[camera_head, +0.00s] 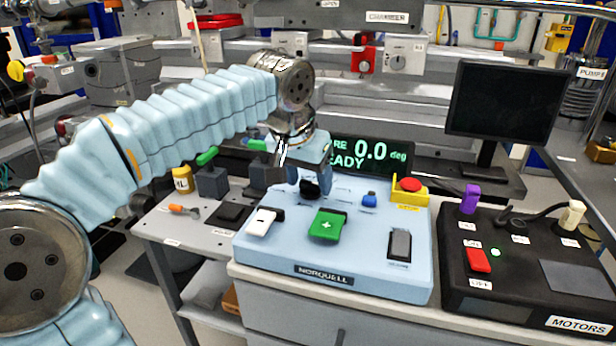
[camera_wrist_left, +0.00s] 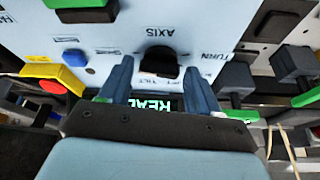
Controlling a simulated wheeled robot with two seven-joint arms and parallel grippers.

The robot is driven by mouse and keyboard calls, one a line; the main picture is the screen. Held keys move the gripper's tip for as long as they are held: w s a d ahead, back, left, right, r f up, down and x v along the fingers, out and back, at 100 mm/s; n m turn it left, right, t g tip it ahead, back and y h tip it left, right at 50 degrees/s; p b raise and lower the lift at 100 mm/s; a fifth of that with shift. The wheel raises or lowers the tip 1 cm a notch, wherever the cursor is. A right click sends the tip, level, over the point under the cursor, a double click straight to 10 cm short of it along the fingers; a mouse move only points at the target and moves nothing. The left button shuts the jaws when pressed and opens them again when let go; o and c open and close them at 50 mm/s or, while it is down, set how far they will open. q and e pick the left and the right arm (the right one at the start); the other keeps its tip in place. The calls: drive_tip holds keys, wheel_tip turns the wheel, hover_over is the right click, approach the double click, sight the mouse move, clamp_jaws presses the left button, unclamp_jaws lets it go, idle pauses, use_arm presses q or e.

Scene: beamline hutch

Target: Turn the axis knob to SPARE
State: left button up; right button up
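The axis knob is a black knob (camera_head: 310,188) on the top of the pale blue NORQUELL console (camera_head: 265,249). In the left wrist view the knob (camera_wrist_left: 158,64) sits beside the upside-down word AXIS, with small labels around it, including TURN and one that seems to read TILT. My left gripper (camera_head: 302,172) is over the back of the console, fingers pointing down at the knob. In the left wrist view its two fingers (camera_wrist_left: 159,70) are apart, one on each side of the knob, with gaps visible. The knob's exact pointer direction is hard to tell. My right gripper is not in view.
A display (camera_head: 370,155) reading 0.0 deg stands behind. A black MOTORS box (camera_head: 520,270) stands at right.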

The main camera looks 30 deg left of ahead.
use_arm(q)
drive_tip(key=shift+o, duration=0.8)
drive_tip(key=p+v, duration=0.2)
drive_tip(key=v, duration=1.2)
drive_tip(key=shift+w+f, duration=0.1)
